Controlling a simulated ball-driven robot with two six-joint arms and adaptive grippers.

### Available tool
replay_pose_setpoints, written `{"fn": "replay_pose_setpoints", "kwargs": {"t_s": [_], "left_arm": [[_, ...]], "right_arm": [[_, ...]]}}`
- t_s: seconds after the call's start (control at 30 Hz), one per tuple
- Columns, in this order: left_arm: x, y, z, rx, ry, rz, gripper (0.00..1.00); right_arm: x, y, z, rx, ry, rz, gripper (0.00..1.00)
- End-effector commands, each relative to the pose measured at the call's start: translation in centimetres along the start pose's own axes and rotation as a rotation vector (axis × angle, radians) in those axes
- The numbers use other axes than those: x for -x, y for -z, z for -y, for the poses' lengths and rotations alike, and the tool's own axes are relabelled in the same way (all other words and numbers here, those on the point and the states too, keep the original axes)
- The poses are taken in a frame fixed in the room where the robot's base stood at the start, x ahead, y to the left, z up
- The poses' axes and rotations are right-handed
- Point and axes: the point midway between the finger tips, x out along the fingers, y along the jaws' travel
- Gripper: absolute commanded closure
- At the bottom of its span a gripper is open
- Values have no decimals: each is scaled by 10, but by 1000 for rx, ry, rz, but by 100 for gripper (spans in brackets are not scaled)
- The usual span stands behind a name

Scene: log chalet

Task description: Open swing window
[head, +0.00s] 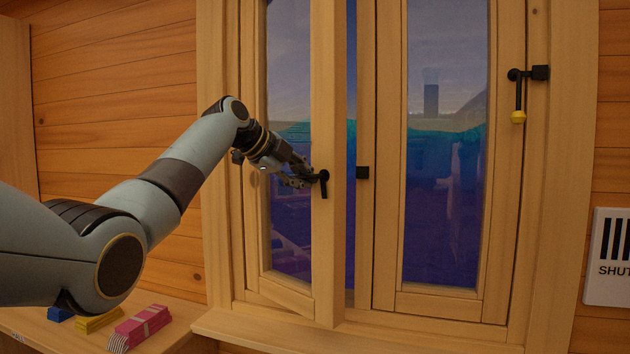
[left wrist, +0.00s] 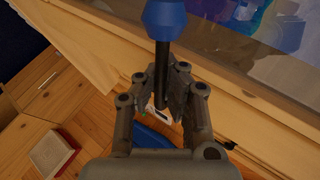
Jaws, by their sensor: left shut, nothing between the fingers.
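The swing window's left sash (head: 329,245) stands ajar, its right edge swung out from the frame with a gap showing beside it. A black handle (head: 324,185) sits on that edge. My left gripper (head: 308,177) is shut and empty, its fingertips right at the handle; I cannot tell if they touch. In the left wrist view, a black rod with a blue knob (left wrist: 165,14) runs in line with the shut fingers (left wrist: 168,95). The right sash (head: 440,303) looks closed, with a black handle tipped yellow (head: 518,116). My right gripper is out of view.
A black catch (head: 362,172) is on the post right of the gap. The window sill (head: 360,335) runs below. Pink striped blocks (head: 140,327) and a yellow block (head: 98,320) lie on a bench at lower left. A white sign (head: 608,257) hangs at right.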

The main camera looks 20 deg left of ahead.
Motion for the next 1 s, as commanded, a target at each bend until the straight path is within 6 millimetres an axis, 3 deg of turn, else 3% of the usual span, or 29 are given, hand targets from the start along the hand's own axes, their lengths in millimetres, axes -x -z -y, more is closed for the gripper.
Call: {"fn": "replay_pose_setpoints", "kwargs": {"t_s": [0.17, 0.47, 0.63, 1.0], "left_arm": [[14, -3, -6, -32, -3, -43, 100], [15, -4, -6, -34, -3, -48, 100], [14, -4, -6, -34, -4, -48, 80], [21, -6, -8, -34, -6, -46, 80]], "right_arm": [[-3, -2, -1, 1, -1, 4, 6], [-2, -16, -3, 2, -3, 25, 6], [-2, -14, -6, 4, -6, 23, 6], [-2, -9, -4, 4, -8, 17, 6]]}}
